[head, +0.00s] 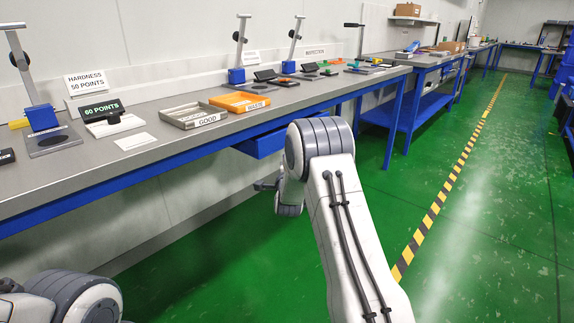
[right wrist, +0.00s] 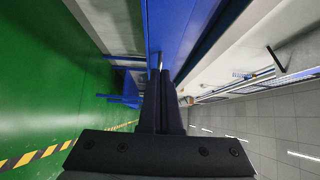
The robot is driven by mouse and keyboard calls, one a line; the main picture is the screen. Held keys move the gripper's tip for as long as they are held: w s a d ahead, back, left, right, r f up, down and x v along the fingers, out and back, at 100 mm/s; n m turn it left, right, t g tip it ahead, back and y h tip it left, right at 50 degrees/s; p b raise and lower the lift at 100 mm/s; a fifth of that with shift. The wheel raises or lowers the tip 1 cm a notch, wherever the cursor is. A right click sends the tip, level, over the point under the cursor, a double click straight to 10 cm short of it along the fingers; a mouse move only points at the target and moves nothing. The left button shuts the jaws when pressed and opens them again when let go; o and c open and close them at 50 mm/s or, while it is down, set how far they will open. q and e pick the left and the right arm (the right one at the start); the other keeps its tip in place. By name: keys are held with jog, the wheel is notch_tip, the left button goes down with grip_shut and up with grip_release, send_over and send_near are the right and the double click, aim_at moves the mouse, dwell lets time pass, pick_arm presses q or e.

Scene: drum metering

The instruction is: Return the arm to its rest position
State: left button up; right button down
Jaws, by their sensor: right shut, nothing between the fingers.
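My right arm rises from the bottom of the head view, and its elbow bends in front of the bench. My right gripper (head: 265,185) is partly hidden behind the arm, below the bench's front edge and over the green floor. In the right wrist view the two dark fingers of my right gripper (right wrist: 160,70) are together, with nothing between them. A blue bench part lies beyond the fingertips there. Only a rounded part of my left arm shows at the bottom left of the head view; its gripper is out of the picture.
The grey bench (head: 160,150) on blue legs runs along the wall. It holds a grey GOOD tray (head: 180,112), an orange tray (head: 238,97), a 60 POINTS display (head: 101,110) and several gauge stands. A blue drawer (head: 262,143) hangs underneath. Green floor (head: 480,190) is clear to the right.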

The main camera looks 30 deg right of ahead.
jog(key=s+a+n+g+y, duration=0.25)
jog(key=s+a+n, duration=0.25)
jog(key=a, duration=0.5)
jog(key=s+a+n+g+y, duration=0.2)
jog(key=s+a+n+y, duration=0.3)
jog(key=a, duration=0.5)
jog(key=s+a+n+g+y, duration=0.2)
jog(key=s+a+n, duration=0.35)
jog(key=a, duration=0.45)
jog(key=s+a+f+n+g, duration=0.1)
jog(key=s+a+n+g, duration=0.25)
jog(key=s, duration=0.55)
jog(key=s+a+f+n+g, duration=0.1)
jog(key=s+a+n+g, duration=0.2)
jog(key=s, duration=0.6)
jog(key=s+d+n+g, duration=0.3)
jog(key=s+n, duration=0.5)
jog(key=s, duration=0.7)
notch_tip(320, 180, up, 33)
jog(key=s+p, duration=0.1)
jog(key=p, duration=3.1)
jog(key=shift+d+f+h+p, duration=0.15)
jog(key=shift+d+h+p, duration=0.05)
jog(key=shift+h+p, duration=0.2)
